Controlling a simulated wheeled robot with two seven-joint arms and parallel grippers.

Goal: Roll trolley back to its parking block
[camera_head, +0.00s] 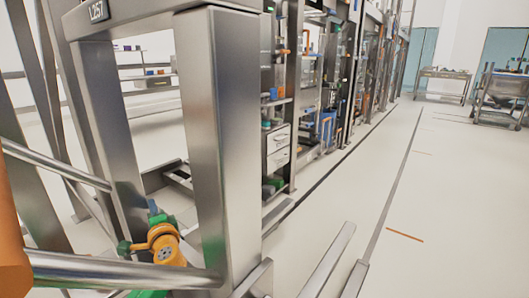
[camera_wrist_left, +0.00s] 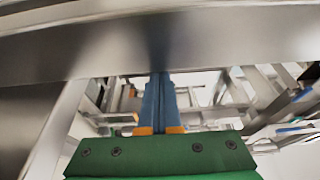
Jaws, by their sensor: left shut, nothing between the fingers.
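A large grey metal frame with a plate reading L257 (camera_head: 97,10) fills the left of the head view. It looks like the trolley (camera_head: 215,130), but I cannot be sure. My left gripper (camera_head: 153,207) is low behind a front bar, beside the frame's upright. In the left wrist view its blue fingers (camera_wrist_left: 159,98) are together and empty, pointing at a wide metal beam (camera_wrist_left: 190,40). I cannot tell whether they touch it. My right gripper is not in view. I cannot pick out the parking block for certain.
Low metal rails (camera_head: 328,262) lie on the floor right of the frame. A row of shelving racks (camera_head: 300,100) runs back behind it. The pale floor (camera_head: 440,200) on the right is open, with a small orange strip (camera_head: 404,236). A cart (camera_head: 500,95) and table stand far off.

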